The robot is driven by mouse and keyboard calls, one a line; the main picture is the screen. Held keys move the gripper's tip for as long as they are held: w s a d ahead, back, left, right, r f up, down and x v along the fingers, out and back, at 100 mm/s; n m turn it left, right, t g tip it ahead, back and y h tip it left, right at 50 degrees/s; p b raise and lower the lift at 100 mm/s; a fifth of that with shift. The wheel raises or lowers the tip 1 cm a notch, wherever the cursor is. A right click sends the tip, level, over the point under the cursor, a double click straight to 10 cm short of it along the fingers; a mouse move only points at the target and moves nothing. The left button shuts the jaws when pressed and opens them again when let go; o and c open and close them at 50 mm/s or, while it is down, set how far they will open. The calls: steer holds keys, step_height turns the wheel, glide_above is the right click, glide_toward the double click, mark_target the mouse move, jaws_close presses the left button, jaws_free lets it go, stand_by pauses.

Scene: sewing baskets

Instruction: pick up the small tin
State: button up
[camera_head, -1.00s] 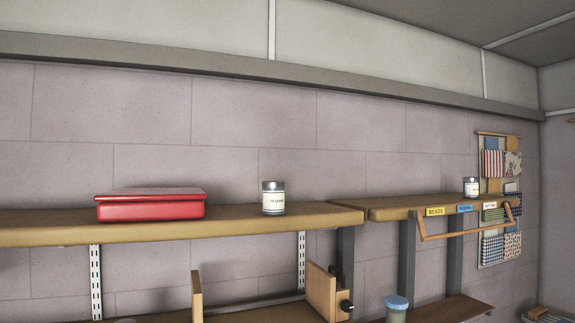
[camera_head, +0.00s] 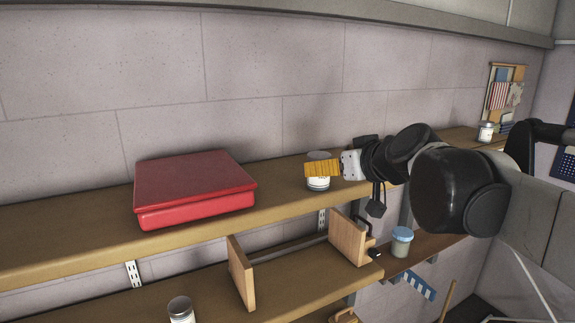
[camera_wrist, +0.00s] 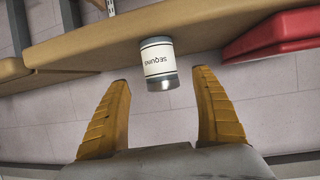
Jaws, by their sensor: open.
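A small tin (camera_head: 319,184) with a white label and a grey lid stands on the upper shelf, right of the red box. It also shows in the wrist view (camera_wrist: 158,60), where its label reads SEQUINS and the picture is upside down. My gripper (camera_head: 322,168) has yellow ribbed fingers and is at the tin, covering part of it in the head view. In the wrist view the fingers (camera_wrist: 161,78) are spread wide and empty. The tin is ahead of them, in line with the gap. I cannot tell whether any finger touches it.
A flat red box (camera_head: 195,187) lies on the upper wooden shelf (camera_head: 85,238), left of the tin. Another tin (camera_head: 486,131) stands far right. Below are a tin (camera_head: 181,310), wooden dividers (camera_head: 241,272) and a blue-lidded jar (camera_head: 401,242). The wall is close behind.

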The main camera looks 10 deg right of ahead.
mark_target(321, 184)
steer(key=p+x, duration=0.1)
steer(key=x, duration=0.5)
steer(key=shift+w+a+f, duration=0.1)
steer(key=shift+w+f, duration=0.05)
steer(key=shift+w, duration=0.15)
steer(key=shift+s, duration=0.25)
steer(key=c, duration=1.4)
